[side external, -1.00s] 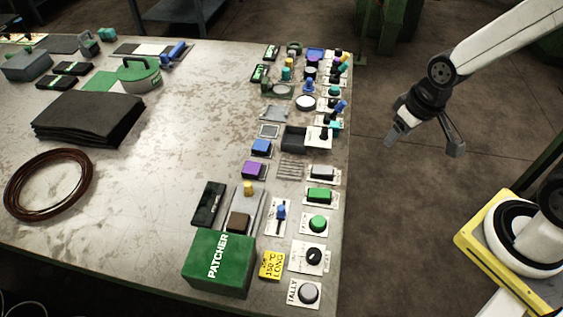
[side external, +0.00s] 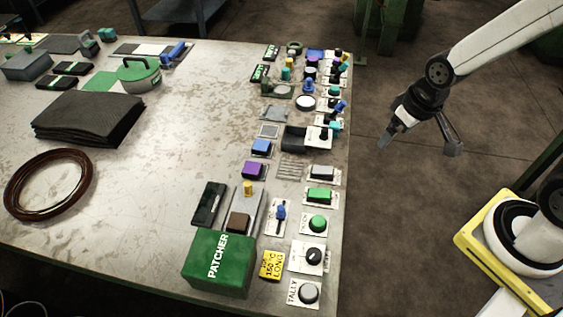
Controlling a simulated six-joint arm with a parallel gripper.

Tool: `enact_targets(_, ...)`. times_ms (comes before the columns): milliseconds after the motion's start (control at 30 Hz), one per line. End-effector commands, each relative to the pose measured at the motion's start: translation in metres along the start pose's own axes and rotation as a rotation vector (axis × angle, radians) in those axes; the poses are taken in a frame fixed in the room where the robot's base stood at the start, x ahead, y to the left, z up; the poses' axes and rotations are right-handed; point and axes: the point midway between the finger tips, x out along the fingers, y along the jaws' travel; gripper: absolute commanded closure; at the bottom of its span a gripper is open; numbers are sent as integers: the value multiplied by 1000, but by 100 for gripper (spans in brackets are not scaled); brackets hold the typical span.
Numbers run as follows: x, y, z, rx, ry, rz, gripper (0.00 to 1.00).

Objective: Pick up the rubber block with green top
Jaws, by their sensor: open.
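My gripper (side external: 420,143) hangs over the floor beyond the table's right edge, with its two fingers spread and nothing between them. Several green-topped things are on the table, and I cannot tell for sure which is the rubber block. A small rectangular one (side external: 320,195) sits on a pale plate near the right edge, below and left of my gripper in the picture. A round green button (side external: 317,223) is just below it.
Crowded rows of small controls and plates line the table's right edge. A green PATCHER box (side external: 218,263) stands at the front. A black sheet stack (side external: 88,118), a brown ring (side external: 48,184) and a green-topped round tool (side external: 139,72) lie left. The table's middle (side external: 190,140) is clear.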

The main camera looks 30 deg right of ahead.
Motion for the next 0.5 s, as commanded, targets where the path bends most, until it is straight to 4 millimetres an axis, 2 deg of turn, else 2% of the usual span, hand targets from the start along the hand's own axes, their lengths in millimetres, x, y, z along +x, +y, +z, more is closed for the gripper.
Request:
enact_targets(167,10,-15,-15,-60,23,-7,0)
enact_targets(267,20,-31,-28,-118,48,-16,0)
enact_targets(367,34,-54,-43,-188,80,-31,0)
enact_targets(500,55,-93,-61,-295,131,-64,0)
